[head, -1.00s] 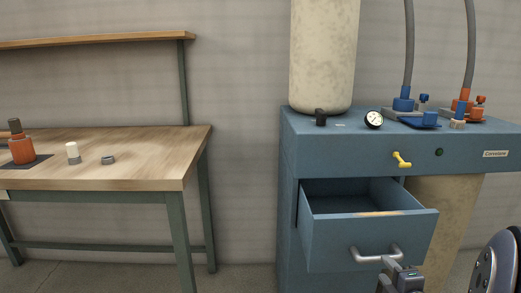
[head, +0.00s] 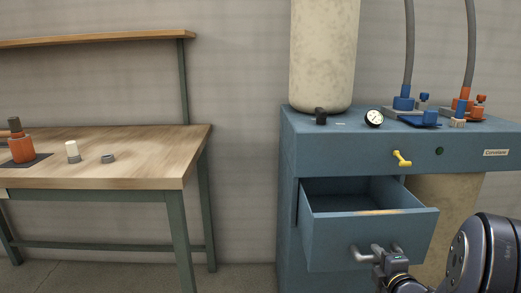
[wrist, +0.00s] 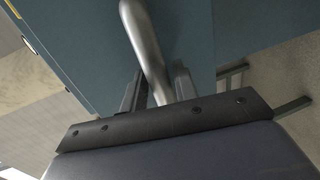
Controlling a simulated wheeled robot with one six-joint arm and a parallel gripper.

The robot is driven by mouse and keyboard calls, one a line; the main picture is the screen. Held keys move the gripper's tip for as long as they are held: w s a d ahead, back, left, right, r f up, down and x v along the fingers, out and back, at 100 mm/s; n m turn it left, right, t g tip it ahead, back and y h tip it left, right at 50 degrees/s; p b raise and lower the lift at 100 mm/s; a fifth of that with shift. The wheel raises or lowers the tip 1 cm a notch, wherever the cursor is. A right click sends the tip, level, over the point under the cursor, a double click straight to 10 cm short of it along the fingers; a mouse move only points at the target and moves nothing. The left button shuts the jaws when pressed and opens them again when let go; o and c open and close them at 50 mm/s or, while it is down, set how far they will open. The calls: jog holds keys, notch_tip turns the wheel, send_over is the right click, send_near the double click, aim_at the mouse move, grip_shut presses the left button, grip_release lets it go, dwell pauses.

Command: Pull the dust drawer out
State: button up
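The dust drawer (head: 365,232) is a blue open-topped box. It stands well out of the front of the blue cabinet (head: 345,152), and its inside looks empty. Its grey bar handle (head: 358,254) is on the front panel; the middle is partly hidden by my gripper. My gripper (head: 376,252) is at the handle, reaching in from the lower right. In the wrist view the handle (wrist: 142,35) passes between my two fingers (wrist: 158,88), which sit close on either side of it, so the gripper appears shut on it. The drawer front (wrist: 80,45) lies just beyond.
A yellow lever (head: 401,158) sits on the cabinet front above the drawer. A gauge (head: 373,119) and blue and orange hose fittings (head: 404,103) are on top. A wooden workbench (head: 130,150) stands at left, with open floor between.

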grip_shut()
jog(key=shift+r+b+x, duration=0.25)
jog(key=shift+b+x, duration=0.3)
jog(key=shift+x, duration=0.7)
jog(key=shift+o, duration=1.4)
grip_release()
jog(key=shift+w, duration=0.2)
jog(key=shift+s, duration=0.1)
jog(key=p+v, duration=0.1)
jog(key=v, duration=0.9)
jog(key=shift+s, duration=0.35)
